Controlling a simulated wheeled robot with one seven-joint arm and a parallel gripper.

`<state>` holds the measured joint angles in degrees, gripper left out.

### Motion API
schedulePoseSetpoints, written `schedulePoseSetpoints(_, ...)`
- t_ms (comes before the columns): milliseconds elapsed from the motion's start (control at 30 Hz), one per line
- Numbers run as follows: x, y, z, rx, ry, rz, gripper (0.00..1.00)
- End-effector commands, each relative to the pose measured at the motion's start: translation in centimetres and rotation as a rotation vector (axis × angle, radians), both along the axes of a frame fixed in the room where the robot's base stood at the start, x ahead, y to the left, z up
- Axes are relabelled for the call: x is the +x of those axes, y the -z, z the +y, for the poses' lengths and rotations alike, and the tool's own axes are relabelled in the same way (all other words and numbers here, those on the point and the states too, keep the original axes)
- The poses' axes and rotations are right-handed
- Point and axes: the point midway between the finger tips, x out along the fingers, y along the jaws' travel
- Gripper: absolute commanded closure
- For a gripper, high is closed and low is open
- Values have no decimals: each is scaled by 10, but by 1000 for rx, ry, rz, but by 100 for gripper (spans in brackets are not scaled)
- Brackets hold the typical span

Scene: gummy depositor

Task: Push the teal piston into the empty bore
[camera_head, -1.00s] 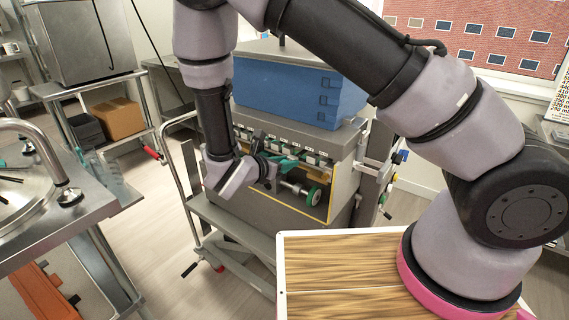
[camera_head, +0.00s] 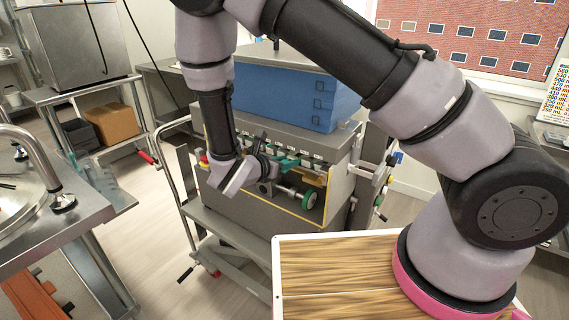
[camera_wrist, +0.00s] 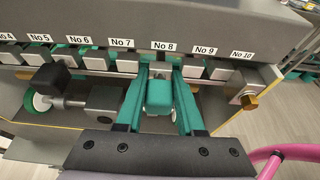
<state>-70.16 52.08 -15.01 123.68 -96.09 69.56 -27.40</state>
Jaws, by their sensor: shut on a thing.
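The teal piston (camera_wrist: 158,97) is between the two teal fingers of my gripper (camera_wrist: 160,70) in the wrist view, in line with the No 8 label (camera_wrist: 164,45). My gripper is shut on it. The piston's far end and any bore behind it are hidden, so I cannot tell how deep it sits. In the head view my gripper (camera_head: 283,162) reaches the front of the depositor (camera_head: 335,172), at the row of labelled positions. The piston is too small to make out there.
Pale block ends with teal parts line the row on both sides, under No 7 (camera_wrist: 121,43) and No 9 (camera_wrist: 205,50). A dark motor block (camera_wrist: 50,77) and shaft sit below left. A blue hopper (camera_head: 285,95) stands on top. A wooden-topped table (camera_head: 325,275) is in front.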

Motion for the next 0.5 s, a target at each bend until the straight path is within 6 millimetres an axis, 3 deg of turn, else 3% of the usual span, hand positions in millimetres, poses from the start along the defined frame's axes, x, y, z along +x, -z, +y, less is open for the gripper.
schedulePoseSetpoints(167, 4, 0, -3, 0, 1, -1, 100)
schedulePoseSetpoints(200, 4, 0, -3, 0, 0, -1, 52)
schedulePoseSetpoints(267, 4, 0, -3, 0, 0, -1, 29)
schedulePoseSetpoints(500, 3, 0, -2, 0, 0, 0, 28)
